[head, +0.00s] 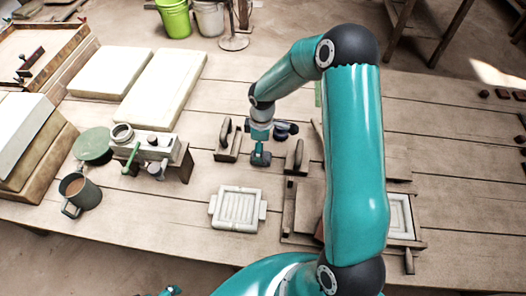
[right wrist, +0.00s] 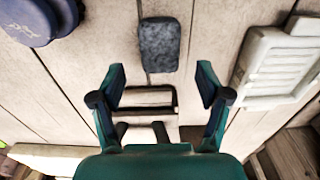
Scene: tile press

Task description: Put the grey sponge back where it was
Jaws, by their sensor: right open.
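The grey sponge (right wrist: 159,44) is a dark, speckled, rounded block. In the right wrist view it lies flat on the plank bench, just beyond the fingertips and roughly centred between them. My right gripper (right wrist: 161,74) is open and empty, with its two fingers spread apart on either side. In the head view the right gripper (head: 261,158) points down over the middle of the bench.
A white ribbed mould (head: 238,208) lies at the front, also in the right wrist view (right wrist: 278,68). Wooden handled blocks (head: 228,141) (head: 296,157) flank the gripper. A dark blue round object (head: 286,130) is close behind. A mug (head: 77,192) stands left.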

